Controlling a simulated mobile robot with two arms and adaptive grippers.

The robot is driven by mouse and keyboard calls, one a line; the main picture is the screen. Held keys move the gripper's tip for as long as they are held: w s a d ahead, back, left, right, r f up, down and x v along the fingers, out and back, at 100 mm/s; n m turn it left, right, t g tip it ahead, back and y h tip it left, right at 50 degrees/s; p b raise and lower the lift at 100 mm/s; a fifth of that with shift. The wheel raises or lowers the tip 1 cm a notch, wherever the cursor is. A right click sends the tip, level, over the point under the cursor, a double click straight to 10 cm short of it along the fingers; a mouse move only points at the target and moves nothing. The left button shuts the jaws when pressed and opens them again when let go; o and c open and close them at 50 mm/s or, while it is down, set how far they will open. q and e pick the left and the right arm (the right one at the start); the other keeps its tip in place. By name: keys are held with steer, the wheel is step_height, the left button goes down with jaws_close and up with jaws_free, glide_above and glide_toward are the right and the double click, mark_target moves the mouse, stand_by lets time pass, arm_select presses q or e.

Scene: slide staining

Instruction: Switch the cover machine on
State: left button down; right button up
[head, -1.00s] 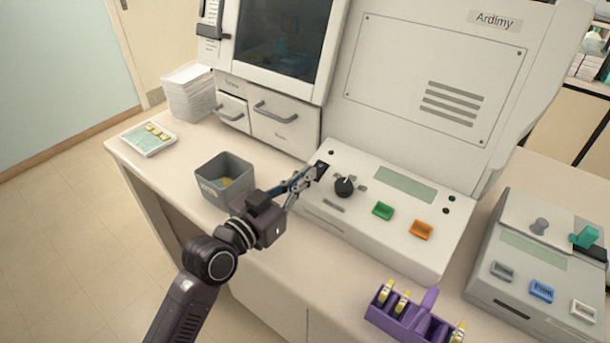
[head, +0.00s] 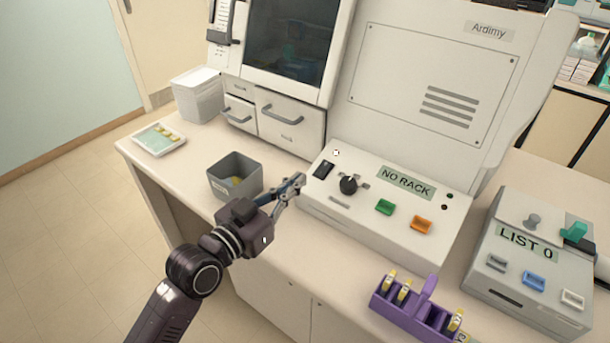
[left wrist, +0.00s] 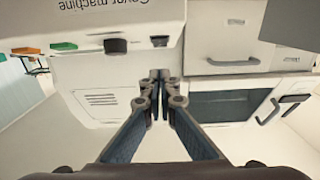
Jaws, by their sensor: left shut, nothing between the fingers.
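The cover machine (head: 345,222) is a white machine with a sloped front panel. Its display (head: 406,182) reads "NO RACK", and a small round lamp (head: 336,153) at the panel's upper left is lit white. A black rocker switch (head: 323,169) and a black knob (head: 348,185) sit on the panel, with green and orange buttons to the right. My left gripper (head: 299,180) is shut and empty, just left of the panel and apart from the switch. In the left wrist view the shut fingertips (left wrist: 160,76) point toward the machine front, lettered "Cover machine". My right gripper is not in view.
A grey bin (head: 216,183) stands left of my gripper. A purple rack (head: 393,310) with yellow-capped slides stands in front of the machine. A grey device (head: 515,292) reading "LIST 0" stands at the right. A tray (head: 146,147) lies at the left end of the counter.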

arm_select(q)
steer(key=shift+s+a+f+b, duration=0.3)
steer(key=shift+s+a, duration=0.25)
steer(key=shift+s, duration=0.15)
steer(key=shift+s+a+f+b, duration=0.2)
steer(key=shift+s+a+f, duration=0.1)
steer(key=shift+s+a, duration=0.3)
steer(key=shift+s+a+f+b, duration=0.3)
steer(key=shift+s+a, duration=0.15)
steer(key=shift+s, duration=0.3)
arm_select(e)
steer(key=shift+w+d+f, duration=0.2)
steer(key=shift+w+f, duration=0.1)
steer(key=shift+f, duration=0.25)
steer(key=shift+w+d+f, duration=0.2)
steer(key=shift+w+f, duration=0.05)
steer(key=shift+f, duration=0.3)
arm_select(q)
steer(key=shift+s, duration=0.1)
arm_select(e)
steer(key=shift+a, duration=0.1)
